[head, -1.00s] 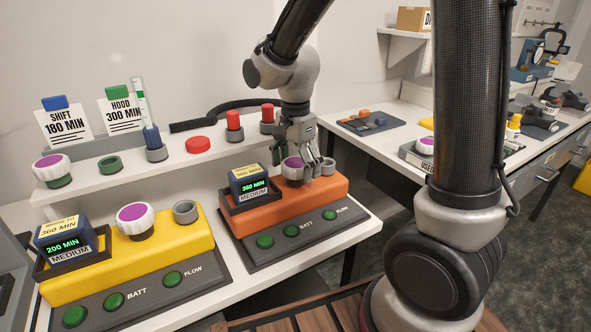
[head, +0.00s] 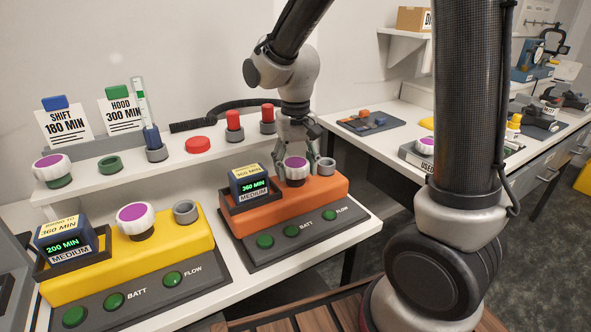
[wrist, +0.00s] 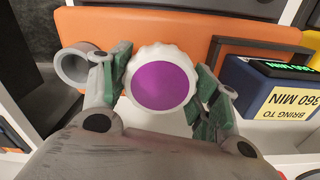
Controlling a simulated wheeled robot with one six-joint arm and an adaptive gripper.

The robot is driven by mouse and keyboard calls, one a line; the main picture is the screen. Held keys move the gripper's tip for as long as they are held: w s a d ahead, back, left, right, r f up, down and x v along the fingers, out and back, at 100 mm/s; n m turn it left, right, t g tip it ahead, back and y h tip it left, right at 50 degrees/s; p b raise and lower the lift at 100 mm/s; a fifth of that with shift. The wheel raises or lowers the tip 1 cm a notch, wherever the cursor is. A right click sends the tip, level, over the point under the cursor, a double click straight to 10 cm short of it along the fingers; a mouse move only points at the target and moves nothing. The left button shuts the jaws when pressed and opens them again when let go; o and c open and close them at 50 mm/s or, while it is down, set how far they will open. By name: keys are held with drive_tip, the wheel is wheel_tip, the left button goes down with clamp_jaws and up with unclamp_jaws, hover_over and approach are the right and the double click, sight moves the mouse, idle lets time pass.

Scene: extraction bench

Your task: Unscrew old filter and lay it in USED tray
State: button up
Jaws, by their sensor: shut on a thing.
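The filter (head: 296,168) on the orange unit (head: 322,188) is a white ribbed cap with a purple top. My gripper (head: 300,160) reaches down over it, and its fingers are shut on its two sides. In the wrist view the filter (wrist: 162,82) sits between the green-padded fingers. Whether its base is still on the orange unit's port is hidden. The USED tray (head: 425,160) stands on the right bench, partly behind my arm column, with a white-and-purple filter (head: 426,146) in it.
A grey open port (head: 326,168) is right of the held filter. A battery block (head: 249,181) reading 360 MIN is on its left. The yellow unit (head: 175,245) carries another purple-topped filter (head: 136,220). A parts mat (head: 352,126) lies on the right bench.

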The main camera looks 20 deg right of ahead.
drive_tip(key=n, duration=1.5)
drive_tip(key=o, duration=1.2)
